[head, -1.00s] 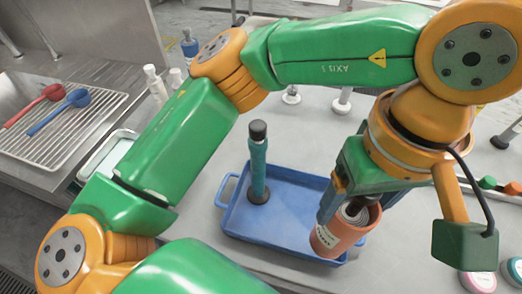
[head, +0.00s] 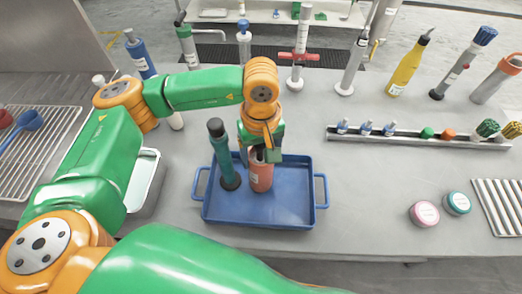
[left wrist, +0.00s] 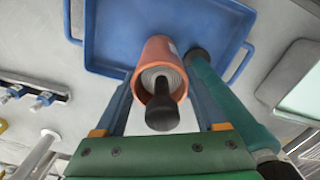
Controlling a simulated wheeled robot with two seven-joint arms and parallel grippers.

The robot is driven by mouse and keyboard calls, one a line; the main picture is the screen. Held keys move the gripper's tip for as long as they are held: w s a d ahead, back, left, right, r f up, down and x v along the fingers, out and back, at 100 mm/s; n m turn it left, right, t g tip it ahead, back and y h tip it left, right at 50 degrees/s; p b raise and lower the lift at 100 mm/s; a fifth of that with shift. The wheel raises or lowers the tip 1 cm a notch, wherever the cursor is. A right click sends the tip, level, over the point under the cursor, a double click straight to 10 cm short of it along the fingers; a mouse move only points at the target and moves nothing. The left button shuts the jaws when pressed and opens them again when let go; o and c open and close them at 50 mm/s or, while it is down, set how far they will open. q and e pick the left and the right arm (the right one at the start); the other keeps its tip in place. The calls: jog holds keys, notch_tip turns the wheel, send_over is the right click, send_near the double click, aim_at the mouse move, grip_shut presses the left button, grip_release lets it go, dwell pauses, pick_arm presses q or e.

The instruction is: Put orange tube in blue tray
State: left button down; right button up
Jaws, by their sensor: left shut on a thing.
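The orange tube (head: 261,175), short and wide with a pale label, stands roughly upright within the blue tray (head: 290,212). My left gripper (head: 260,156) is shut on it near its top. In the left wrist view the tube (left wrist: 150,58) sits between the two fingers (left wrist: 160,85), with a ridged grey inside and a black knob at its mouth. The blue tray (left wrist: 105,30) lies behind it. Whether the tube's base touches the tray floor I cannot tell. A teal tube with a black cap (head: 223,155) stands in the tray just left of it. My right gripper is not in view.
A metal rack (head: 420,138) with small stoppers lies to the right. Pink (head: 424,213) and teal (head: 457,203) round tins are near the front right. A pale tray (head: 143,180) is left of the blue tray. Bottles, including a yellow one (head: 408,68), stand behind.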

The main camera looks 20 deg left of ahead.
pick_arm(q)
jog(key=shift+f, duration=0.35)
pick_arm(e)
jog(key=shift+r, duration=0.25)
pick_arm(q)
jog(key=shift+f+b, duration=0.2)
jog(key=shift+b, duration=0.1)
grip_release()
jog(key=shift+r+p, duration=0.3)
jog(key=shift+r, duration=0.05)
jog(key=shift+r+b, duration=0.25)
jog(key=shift+b, duration=0.1)
notch_tip(320, 180, up, 11)
jog(key=shift+f+b, duration=0.1)
jog(key=shift+b, duration=1.05)
jog(key=shift+r, duration=0.25)
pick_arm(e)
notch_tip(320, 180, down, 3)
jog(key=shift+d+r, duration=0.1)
